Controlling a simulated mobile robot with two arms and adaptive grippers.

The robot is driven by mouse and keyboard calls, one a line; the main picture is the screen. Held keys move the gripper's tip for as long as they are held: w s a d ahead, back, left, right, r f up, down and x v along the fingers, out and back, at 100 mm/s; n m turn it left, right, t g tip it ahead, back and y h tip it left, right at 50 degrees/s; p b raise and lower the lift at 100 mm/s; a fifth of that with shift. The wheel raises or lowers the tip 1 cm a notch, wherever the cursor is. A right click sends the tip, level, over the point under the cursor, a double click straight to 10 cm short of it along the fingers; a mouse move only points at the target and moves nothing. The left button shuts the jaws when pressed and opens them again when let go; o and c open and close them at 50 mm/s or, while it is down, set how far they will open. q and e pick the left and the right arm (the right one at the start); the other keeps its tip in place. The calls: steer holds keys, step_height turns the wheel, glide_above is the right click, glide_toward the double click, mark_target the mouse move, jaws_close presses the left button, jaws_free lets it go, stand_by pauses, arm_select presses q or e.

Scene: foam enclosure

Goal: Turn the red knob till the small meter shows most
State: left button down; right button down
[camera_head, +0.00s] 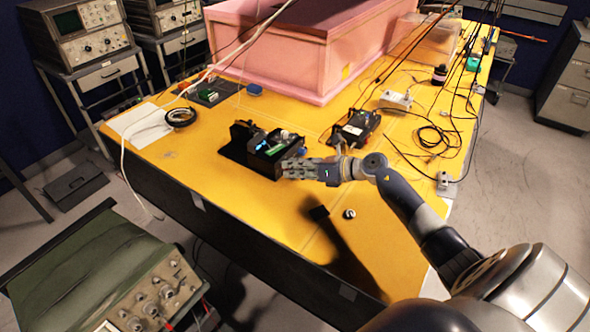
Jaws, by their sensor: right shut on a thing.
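A black device (240,147) with an open, box-like body stands on the yellow table. Small blue and green lit spots show on it, and I cannot tell whether one of them is the small meter. My right gripper (286,168) reaches in from the right, low over the table, with its fingertips against the device's near right end. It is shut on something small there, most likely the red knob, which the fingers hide. No meter reading can be made out. My left gripper is not in view.
A big pink foam enclosure (290,46) stands behind. A black board (355,128) with cables is right of the device, and a small metal piece (349,214) lies in front. A black ring (181,117) lies on white paper at left. The table's front is mostly clear.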

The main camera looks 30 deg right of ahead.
steer(key=m+y+b, duration=0.1)
steer(key=b, duration=0.1)
steer(key=m+y+b, duration=0.1)
steer(key=m+b, duration=0.1)
steer(key=shift+w+d+f, duration=0.1)
steer(key=shift+d+f, duration=0.1)
steer(key=shift+f, duration=0.15)
steer(key=shift+d+m+y+b, duration=0.1)
steer(key=shift+m+y+b, duration=0.6)
steer(key=shift+m+b, duration=0.75)
steer(key=shift+r, duration=0.1)
steer(key=c, duration=1.4)
jaws_free()
steer(key=shift+c, duration=0.2)
